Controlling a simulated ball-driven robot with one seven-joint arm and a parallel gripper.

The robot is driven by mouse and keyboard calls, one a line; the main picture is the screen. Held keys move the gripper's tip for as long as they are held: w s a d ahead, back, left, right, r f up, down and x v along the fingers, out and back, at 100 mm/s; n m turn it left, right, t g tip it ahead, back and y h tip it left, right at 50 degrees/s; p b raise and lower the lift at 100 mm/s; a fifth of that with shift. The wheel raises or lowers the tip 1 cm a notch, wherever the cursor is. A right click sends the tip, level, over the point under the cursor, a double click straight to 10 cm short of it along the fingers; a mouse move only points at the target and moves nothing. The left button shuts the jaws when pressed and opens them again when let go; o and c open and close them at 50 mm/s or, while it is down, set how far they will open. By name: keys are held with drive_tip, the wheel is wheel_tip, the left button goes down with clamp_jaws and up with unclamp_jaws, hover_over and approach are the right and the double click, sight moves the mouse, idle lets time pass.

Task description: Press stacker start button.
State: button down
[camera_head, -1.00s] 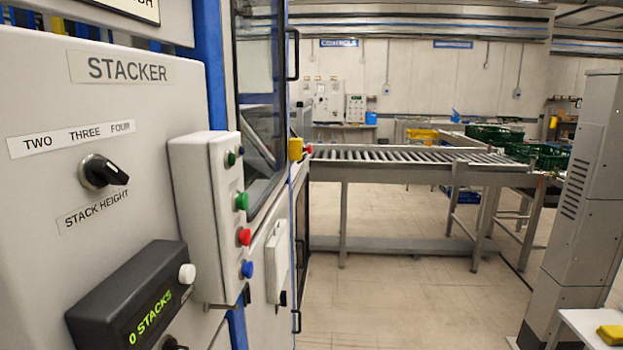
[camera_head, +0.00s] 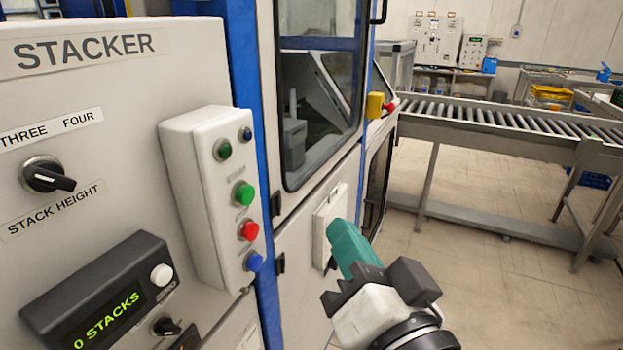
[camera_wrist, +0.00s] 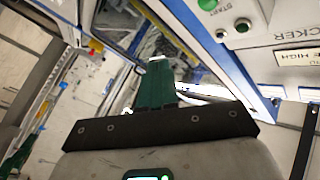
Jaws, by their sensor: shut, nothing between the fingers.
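A light grey button box (camera_head: 213,200) is on the stacker's front. A large green button (camera_head: 243,194) sits at its middle, with a red button (camera_head: 248,231) and a blue button (camera_head: 253,262) below. A dark green button (camera_head: 222,149) and a dark blue one (camera_head: 246,133) are above. Labels on the box are too small to read in the head view. My gripper (camera_head: 345,236), with teal fingers shut and empty, is to the right of the box and apart from it. In the wrist view my gripper (camera_wrist: 157,64) points away from a green button (camera_wrist: 206,4) at the top edge.
The STACKER panel (camera_head: 120,125) has a stack height knob (camera_head: 47,174) and a display (camera_head: 103,300) reading 0 STACKS. A glass door (camera_head: 320,90) is right of the box. A yellow box with a red button (camera_head: 388,107) and a roller conveyor (camera_head: 500,120) stand beyond.

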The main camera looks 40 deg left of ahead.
sight(248, 196)
drive_tip(key=shift+r, duration=0.8)
drive_tip(key=shift+w, duration=0.1)
drive_tip(key=s+a, duration=0.2)
drive_tip(key=a, duration=0.6)
drive_tip(key=shift+a+b, duration=0.25)
drive_tip(key=shift+b, duration=0.2)
drive_tip(key=shift+a, duration=0.15)
idle(1.3)
drive_tip(key=shift+s+a, duration=0.1)
drive_tip(key=shift+a, duration=0.2)
